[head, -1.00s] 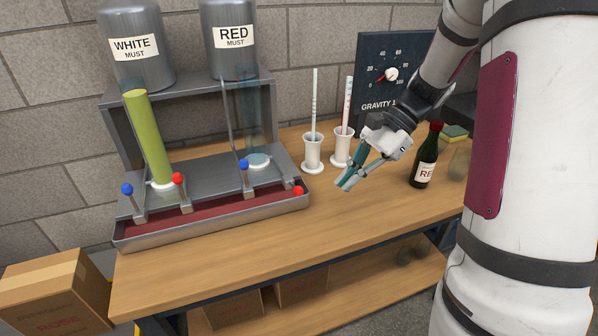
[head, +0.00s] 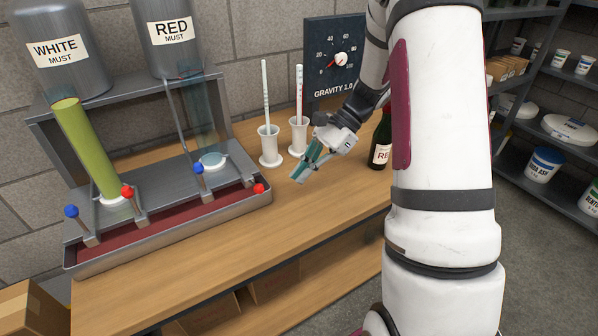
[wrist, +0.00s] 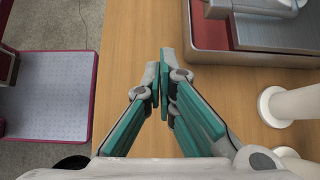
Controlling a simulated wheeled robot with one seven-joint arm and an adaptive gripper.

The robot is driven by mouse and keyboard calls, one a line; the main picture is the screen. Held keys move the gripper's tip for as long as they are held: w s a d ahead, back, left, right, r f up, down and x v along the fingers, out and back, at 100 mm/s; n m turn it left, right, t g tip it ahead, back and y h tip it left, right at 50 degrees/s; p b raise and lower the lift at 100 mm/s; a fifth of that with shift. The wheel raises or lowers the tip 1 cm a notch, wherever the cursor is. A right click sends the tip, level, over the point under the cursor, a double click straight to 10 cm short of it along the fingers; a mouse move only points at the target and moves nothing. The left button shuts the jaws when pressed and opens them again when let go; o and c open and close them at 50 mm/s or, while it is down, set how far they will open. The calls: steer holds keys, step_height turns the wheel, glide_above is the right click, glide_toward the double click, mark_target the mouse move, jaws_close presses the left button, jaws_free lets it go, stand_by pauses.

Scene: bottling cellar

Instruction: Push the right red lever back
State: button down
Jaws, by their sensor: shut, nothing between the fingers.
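The right red lever (head: 259,188) is at the right end of the metal tap stand, its red ball low and tilted toward the front rim. The other red lever (head: 127,192) stands more upright at the left. Two blue levers (head: 72,212) (head: 198,168) stand beside the red ones. My gripper (head: 305,172) is shut and empty above the table, to the right of the right red lever and apart from it. The wrist view shows the closed fingertips (wrist: 164,92) over bare wood, with the stand's red-lined tray (wrist: 212,38) ahead at the right. I cannot make out the lever there.
Two white cylinders with measuring sticks (head: 270,148) (head: 298,135) stand behind my gripper. A dark bottle (head: 382,150) stands at its right. A gravity dial board (head: 335,60) is at the back. The table front (head: 240,235) is clear.

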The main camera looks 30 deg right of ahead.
mark_target(255, 185)
steer(key=x, duration=0.7)
steer(key=shift+b, duration=0.3)
steer(key=shift+a, duration=0.4)
steer(key=shift+s+a+r, duration=0.1)
steer(key=shift+a+r, duration=0.25)
steer(key=shift+r, duration=0.45)
steer(key=shift+a+r, duration=0.35)
steer(key=shift+r, duration=0.5)
